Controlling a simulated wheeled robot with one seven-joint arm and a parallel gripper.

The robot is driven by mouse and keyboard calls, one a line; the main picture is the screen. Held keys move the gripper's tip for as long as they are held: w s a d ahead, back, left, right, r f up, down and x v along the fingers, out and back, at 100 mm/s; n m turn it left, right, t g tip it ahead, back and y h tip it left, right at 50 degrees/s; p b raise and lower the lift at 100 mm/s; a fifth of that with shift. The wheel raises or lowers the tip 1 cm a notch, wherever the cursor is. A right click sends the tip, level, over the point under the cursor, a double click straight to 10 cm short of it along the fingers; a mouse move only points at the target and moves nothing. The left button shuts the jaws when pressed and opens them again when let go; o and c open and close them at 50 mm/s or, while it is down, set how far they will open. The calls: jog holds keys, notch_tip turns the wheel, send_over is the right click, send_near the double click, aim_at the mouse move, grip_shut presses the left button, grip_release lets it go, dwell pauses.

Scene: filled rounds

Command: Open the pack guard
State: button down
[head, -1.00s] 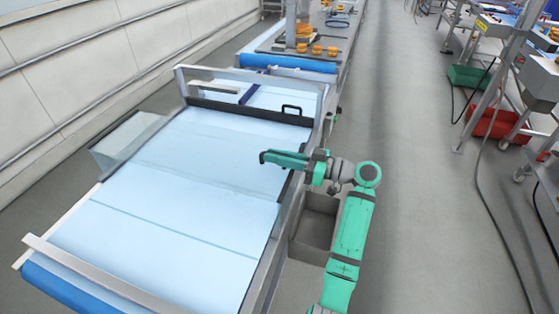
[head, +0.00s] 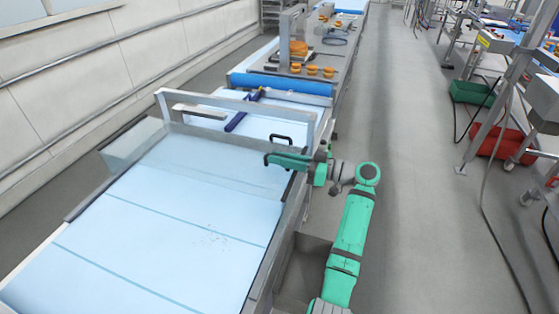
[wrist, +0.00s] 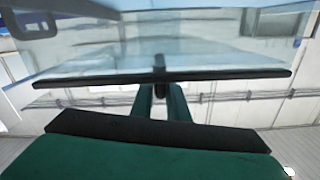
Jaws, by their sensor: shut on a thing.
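The pack guard is a clear panel (head: 215,143) across the pale blue conveyor belt (head: 150,235), near the metal frame. Its dark lower edge (wrist: 235,76) runs level across the wrist view, with the clear sheet above it. My gripper (head: 266,159) reaches in from the right side of the belt. In the wrist view my green fingers (wrist: 160,92) are closed together at the middle of that dark edge, and they grip the guard there. A black handle (head: 280,138) shows just above my gripper in the head view. The guard's exact tilt is hard to tell.
The metal frame (head: 240,101) spans the belt beyond the guard. A blue roller (head: 282,83) and a table with orange rounds (head: 312,71) lie farther on. A grey bin (head: 305,265) stands beside my arm.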

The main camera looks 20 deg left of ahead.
jog(key=shift+w+d, duration=0.2)
jog(key=shift+w, duration=0.05)
jog(key=c, duration=1.8)
grip_release()
jog(key=shift+o, duration=0.2)
jog(key=shift+s+a, duration=0.1)
jog(key=shift+a, duration=0.05)
jog(key=d, duration=1.1)
jog(key=shift+w, duration=0.25)
jog(key=shift+a, duration=0.1)
